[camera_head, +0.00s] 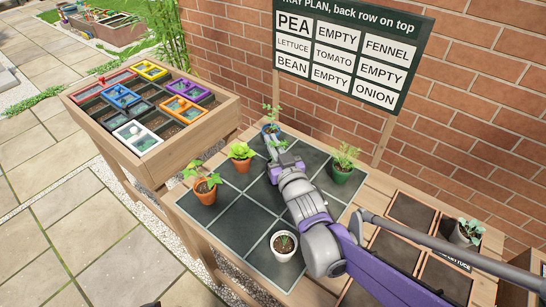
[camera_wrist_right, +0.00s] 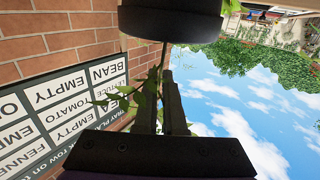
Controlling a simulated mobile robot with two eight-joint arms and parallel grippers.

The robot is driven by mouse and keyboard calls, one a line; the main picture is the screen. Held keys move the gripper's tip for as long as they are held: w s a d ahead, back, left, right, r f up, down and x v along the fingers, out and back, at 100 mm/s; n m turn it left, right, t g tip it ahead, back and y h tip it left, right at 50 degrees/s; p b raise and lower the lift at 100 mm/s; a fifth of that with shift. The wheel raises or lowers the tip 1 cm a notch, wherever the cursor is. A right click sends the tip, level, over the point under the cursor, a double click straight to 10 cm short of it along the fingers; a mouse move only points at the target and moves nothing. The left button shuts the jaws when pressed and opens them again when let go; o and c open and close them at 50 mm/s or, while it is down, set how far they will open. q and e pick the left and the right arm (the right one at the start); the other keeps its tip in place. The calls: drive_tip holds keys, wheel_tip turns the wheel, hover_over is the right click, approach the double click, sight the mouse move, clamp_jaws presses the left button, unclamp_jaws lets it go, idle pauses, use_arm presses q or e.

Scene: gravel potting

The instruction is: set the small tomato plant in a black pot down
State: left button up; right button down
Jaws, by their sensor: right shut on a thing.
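My right gripper (camera_head: 275,158) is over the middle of the dark tray (camera_head: 205,222), its arm reaching in from the lower right. It is shut on the small tomato plant. The plant's green leaves (camera_head: 283,143) show at the gripper's far end. Its black pot is mostly hidden behind my gripper and arm in the head view. In the right wrist view the black pot (camera_wrist_right: 170,18) is at the top edge, with a thin stem and leaves (camera_wrist_right: 142,98) beside the fingers (camera_wrist_right: 162,105). I cannot tell whether the pot touches the tray. My left gripper is not in view.
Around the tray stand a blue pot (camera_head: 271,130), orange pots (camera_head: 241,163) and (camera_head: 205,195), a green pot (camera_head: 342,175) and a white pot (camera_head: 284,248). The plan sign (camera_head: 345,50) stands behind. A wooden planter (camera_head: 150,110) is left. The tray's front middle square is bare.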

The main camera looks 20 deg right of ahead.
drive_tip(key=shift+f+b, duration=0.5)
drive_tip(key=shift+f, duration=1.35)
drive_tip(key=shift+f, duration=0.2)
drive_tip(key=c, duration=1)
unclamp_jaws()
drive_tip(key=shift+r, duration=0.15)
